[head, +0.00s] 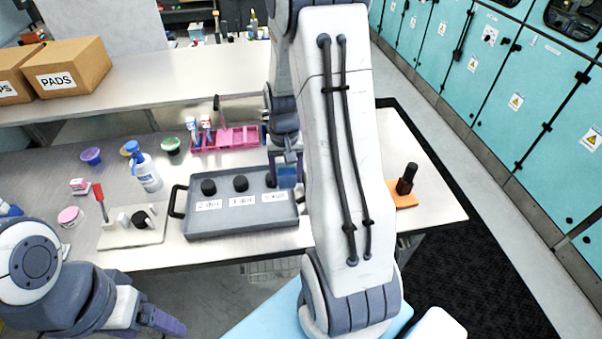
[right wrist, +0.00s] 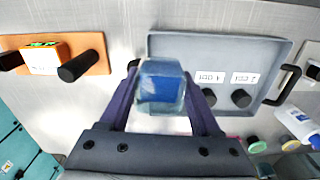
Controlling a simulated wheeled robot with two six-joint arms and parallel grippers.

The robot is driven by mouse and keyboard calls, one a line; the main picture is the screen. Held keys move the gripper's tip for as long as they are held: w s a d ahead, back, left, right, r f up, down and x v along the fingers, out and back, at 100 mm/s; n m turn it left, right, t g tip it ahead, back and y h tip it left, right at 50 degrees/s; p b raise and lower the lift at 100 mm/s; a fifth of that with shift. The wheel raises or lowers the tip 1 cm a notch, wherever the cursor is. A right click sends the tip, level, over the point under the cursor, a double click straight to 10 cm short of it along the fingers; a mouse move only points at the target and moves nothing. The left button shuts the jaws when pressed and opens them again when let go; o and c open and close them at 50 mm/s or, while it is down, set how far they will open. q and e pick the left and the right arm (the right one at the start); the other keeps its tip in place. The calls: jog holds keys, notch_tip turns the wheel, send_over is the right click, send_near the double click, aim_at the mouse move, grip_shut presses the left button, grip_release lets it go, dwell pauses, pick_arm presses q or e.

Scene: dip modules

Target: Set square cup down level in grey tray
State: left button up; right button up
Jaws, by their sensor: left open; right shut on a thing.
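The square cup (right wrist: 160,88) is clear with blue contents. My right gripper (right wrist: 162,100) is shut on it, one finger on each side. In the head view the cup (head: 287,176) shows at the right end of the grey tray (head: 232,226), partly behind my right arm. In the right wrist view it overlaps the left edge of the tray (right wrist: 222,42). I cannot tell whether its base touches the tray floor. The tray holds black knobs and white labels. My left gripper (head: 168,322) is open and empty at the lower left, away from the tray.
A white board (head: 120,236) with a red-handled tool and black part lies left of the tray. A white bottle (head: 146,170) and small bowls stand behind it. A pink rack (head: 225,138) is behind the tray. An orange stand (head: 403,194) with a black post is on the right.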

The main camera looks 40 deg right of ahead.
jog(key=w+a+n+p, duration=0.2)
jog(key=w+a+n, duration=0.2)
jog(key=w+a, duration=0.65)
jog(key=b, duration=0.8)
send_over(243, 216)
notch_tip(243, 216, down, 12)
jog(key=shift+w+r, duration=0.1)
jog(key=shift+r, duration=0.15)
jog(key=shift+f+b, duration=0.75)
jog(key=shift+f, duration=0.4)
jog(key=shift+f+b, duration=0.4)
jog(key=shift+f, duration=0.2)
jog(key=o, duration=1.4)
notch_tip(243, 216, up, 11)
jog(key=b, duration=0.1)
jog(key=shift+f+b, duration=0.2)
jog(key=shift+b, duration=0.15)
